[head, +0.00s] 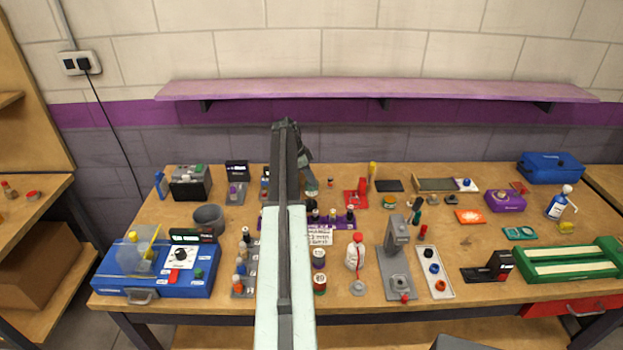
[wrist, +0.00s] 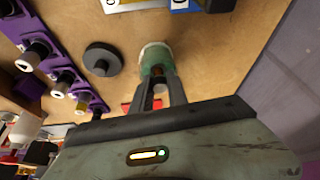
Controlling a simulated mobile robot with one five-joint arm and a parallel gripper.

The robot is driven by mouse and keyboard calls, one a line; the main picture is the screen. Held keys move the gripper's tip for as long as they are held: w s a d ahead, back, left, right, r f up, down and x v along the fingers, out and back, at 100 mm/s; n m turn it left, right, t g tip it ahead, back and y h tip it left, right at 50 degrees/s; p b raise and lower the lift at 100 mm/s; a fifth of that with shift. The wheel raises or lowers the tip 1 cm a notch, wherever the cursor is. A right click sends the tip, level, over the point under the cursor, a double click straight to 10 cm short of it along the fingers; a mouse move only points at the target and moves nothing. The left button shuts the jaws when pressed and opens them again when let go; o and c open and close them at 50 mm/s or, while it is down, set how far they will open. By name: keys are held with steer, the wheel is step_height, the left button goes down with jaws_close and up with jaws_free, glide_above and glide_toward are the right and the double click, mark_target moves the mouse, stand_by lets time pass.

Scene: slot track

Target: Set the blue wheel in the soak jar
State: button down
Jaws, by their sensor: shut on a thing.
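My gripper (wrist: 161,82) is shut on a small piece in the wrist view, with dark and orange-brown parts showing between the fingers. I see no blue on it and cannot tell whether it is the blue wheel. A green jar with a pale rim (wrist: 153,50), possibly the soak jar, is just beyond the fingertips. The held piece overlaps its near side; I cannot tell whether it is inside. In the head view my gripper (head: 307,180) is at the back of the bench, by the small green-and-white jar (head: 312,192), partly hidden by my arm.
A purple rack (wrist: 62,75) with several dark-topped pieces stands left of the gripper in the wrist view. A dark grey disc with a knob (wrist: 102,60) lies between rack and jar. A white tray (head: 436,288) holds blue and orange parts. The wall shelf (head: 380,92) overhangs the back.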

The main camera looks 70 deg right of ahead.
steer(key=shift+s+a+f, duration=0.1)
steer(key=shift+a+f, duration=0.2)
steer(key=c, duration=1.2)
jaws_free()
steer(key=shift+a, duration=0.1)
steer(key=shift+r+p, duration=0.5)
steer(key=p+v, duration=0.6)
steer(key=shift+r, duration=0.3)
steer(key=shift+w+r+p, duration=0.3)
steer(key=shift+w+p, duration=0.05)
steer(key=shift+w, duration=0.1)
